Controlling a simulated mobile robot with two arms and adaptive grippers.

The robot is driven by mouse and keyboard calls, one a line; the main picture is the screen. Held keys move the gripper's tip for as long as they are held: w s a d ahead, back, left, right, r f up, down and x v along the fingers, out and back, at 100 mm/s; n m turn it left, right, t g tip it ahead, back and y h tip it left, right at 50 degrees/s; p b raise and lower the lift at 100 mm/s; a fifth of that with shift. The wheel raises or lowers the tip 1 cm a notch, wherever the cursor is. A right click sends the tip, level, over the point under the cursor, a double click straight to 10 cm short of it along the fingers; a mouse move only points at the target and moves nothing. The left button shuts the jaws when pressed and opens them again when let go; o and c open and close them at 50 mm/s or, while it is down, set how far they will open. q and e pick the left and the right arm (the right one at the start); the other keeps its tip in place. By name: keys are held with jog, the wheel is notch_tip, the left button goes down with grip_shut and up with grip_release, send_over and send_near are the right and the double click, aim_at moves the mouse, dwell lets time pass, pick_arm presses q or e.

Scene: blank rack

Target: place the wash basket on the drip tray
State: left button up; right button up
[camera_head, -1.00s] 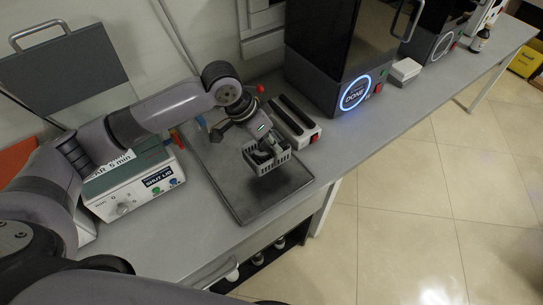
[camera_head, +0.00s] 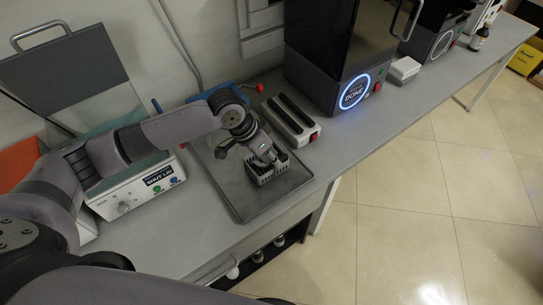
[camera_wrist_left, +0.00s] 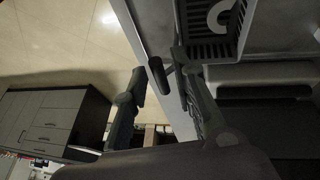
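The wash basket (camera_head: 267,178), a small grey slotted basket, sits upright on the right part of the drip tray (camera_head: 237,203), a flat dark metal tray on the bench. My left gripper (camera_head: 257,160) is low over the basket and hides part of it. In the left wrist view the basket (camera_wrist_left: 212,48) is at the top, with a short dark handle (camera_wrist_left: 157,76) sticking out. My left gripper's fingers (camera_wrist_left: 160,72) stand apart on either side of that handle, with a visible gap on the left. My right gripper is not in view.
A white box labelled "SHUT LID" (camera_head: 140,192) stands left of the tray. A block with two black bars (camera_head: 291,119) stands behind the tray's right side. A dark machine reading "DONE" (camera_head: 332,60) is farther right. The bench front left of the tray is clear.

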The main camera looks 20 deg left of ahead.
pick_arm(q)
jog(key=shift+o, duration=0.3)
jog(key=b+v, duration=0.1)
jog(key=v, duration=1.1)
